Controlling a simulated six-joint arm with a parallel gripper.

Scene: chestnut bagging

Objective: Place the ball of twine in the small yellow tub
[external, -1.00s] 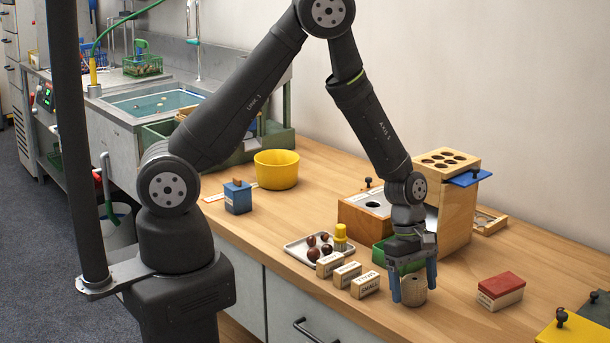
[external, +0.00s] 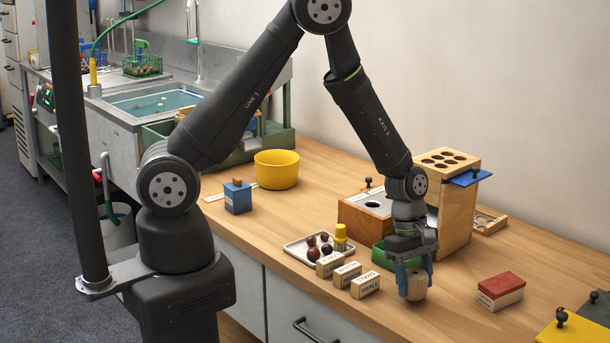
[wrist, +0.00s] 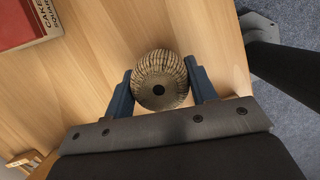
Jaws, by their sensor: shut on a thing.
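The ball of twine (external: 416,284) is tan and ribbed, near the front edge of the wooden bench. My gripper (external: 414,282) points down with its blue fingers on either side of the ball, shut on it. In the wrist view the twine (wrist: 160,72) sits between the two blue fingers (wrist: 160,88), with a dark hole facing the camera. I cannot tell whether the ball touches the bench. The yellow tub (external: 276,172) stands upright farther back on the bench, left of my gripper, and its inside looks empty.
Labelled wooden blocks (external: 347,275) and a metal tray (external: 294,247) of chestnuts with a yellow-capped item lie left of my gripper. A green container (external: 381,255) is just behind. A red-topped block (external: 501,290) lies right. A blue box (external: 238,198) stands near the tub.

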